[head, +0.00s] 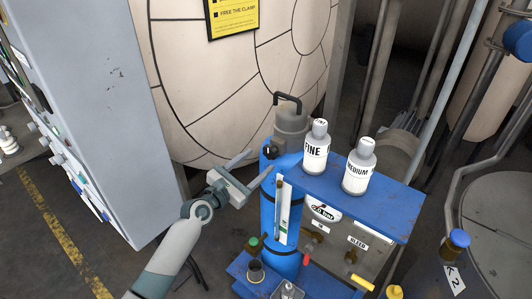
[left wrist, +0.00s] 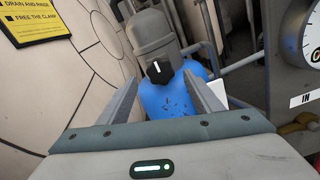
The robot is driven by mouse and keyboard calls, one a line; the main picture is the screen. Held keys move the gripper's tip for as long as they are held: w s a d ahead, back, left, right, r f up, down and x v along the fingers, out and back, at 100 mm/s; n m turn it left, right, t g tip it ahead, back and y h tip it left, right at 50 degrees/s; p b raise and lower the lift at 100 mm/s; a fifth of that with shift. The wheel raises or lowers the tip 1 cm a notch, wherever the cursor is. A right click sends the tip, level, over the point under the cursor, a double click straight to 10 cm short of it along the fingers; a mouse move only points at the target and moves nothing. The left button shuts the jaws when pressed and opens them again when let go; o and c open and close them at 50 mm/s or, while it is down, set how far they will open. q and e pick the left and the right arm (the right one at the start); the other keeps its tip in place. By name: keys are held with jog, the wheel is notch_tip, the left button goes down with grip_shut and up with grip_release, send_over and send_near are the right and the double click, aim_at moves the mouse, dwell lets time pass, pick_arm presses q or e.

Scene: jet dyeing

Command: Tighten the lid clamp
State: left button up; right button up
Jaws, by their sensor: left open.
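A blue upright cylinder (head: 268,205) with a grey domed lid (head: 291,122) and a black handle on top stands beside the blue cart. A black knob (head: 271,151) with a white line, seemingly the lid clamp, sits at the lid's lower front; in the left wrist view the knob (left wrist: 158,70) appears between my fingers, its white line near upright. My left gripper (head: 259,163) is open and empty, just left of the cylinder and pointing toward the knob. It looks short of the knob, with no contact visible. My right gripper is out of view.
The blue cart top (head: 390,213) holds a FINE bottle (head: 315,150) and a MEDIUM bottle (head: 358,168) right of the cylinder. A grey cabinet (head: 85,100) stands left; a large cream tank (head: 220,85) is behind. A gauge (left wrist: 304,38) shows right in the wrist view.

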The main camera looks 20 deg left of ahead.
aim_at(268, 153)
pick_arm(q)
jog(key=shift+x, duration=2.65)
jog(key=c, duration=1.1)
